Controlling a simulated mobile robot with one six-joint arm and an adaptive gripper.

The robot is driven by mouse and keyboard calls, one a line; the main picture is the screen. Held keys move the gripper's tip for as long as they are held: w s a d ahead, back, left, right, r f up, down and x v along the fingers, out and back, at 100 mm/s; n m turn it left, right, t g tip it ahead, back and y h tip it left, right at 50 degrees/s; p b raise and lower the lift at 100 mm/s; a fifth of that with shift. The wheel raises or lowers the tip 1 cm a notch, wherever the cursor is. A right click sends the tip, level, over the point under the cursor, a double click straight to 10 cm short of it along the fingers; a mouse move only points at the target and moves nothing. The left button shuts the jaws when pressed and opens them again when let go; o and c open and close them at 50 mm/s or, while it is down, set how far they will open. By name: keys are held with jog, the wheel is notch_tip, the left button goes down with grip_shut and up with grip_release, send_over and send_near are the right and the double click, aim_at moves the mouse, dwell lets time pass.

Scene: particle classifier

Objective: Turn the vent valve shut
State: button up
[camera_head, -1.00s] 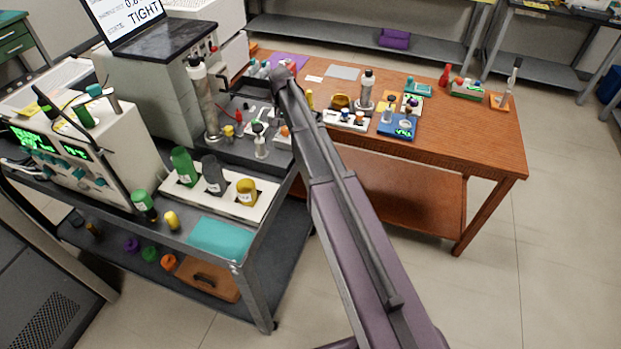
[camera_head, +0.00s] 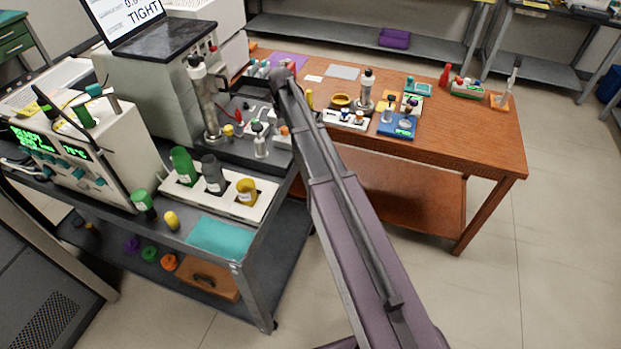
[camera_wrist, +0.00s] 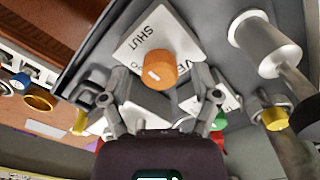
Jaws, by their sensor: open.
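The vent valve is an orange knob (camera_wrist: 157,70) on a white plate (camera_wrist: 130,45) printed "SHUT", upside down in the wrist view, with lettering partly hidden below the knob. A short white mark shows on the left part of the knob's face. My gripper (camera_wrist: 158,93) is open, with one finger on each side of the knob and a gap to it. I cannot tell if the fingertips reach its depth. In the head view, the orange knob (camera_head: 284,130) is small beside my arm, and the fingers are hard to make out.
A metal cylinder (camera_wrist: 265,45) stands right of the knob in the wrist view, with a yellow-capped piece (camera_wrist: 274,118) near it. In the head view, a white rack (camera_head: 225,199) with several bottles stands at the cart's front. The wooden table (camera_head: 455,130) holds small items.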

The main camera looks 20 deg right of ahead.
aim_at(284, 128)
jog(key=n, duration=0.5)
jog(key=shift+n, duration=0.4)
jog(key=shift+r+n, duration=0.2)
jog(key=shift+n, duration=0.1)
notch_tip(284, 128, up, 14)
jog(key=p, duration=1.4)
jog(key=s+f+m+b, duration=0.2)
jog(key=s+m, duration=0.1)
jog(key=s, duration=0.7)
jog(key=s+f+m+b, duration=0.3)
jog(key=s, duration=0.6)
jog(key=s+f+m+b, duration=0.3)
jog(key=s, duration=0.7)
jog(key=shift+s+f, duration=0.25)
jog(key=shift+s, duration=0.05)
dwell(0.8)
jog(key=shift+c, duration=1.4)
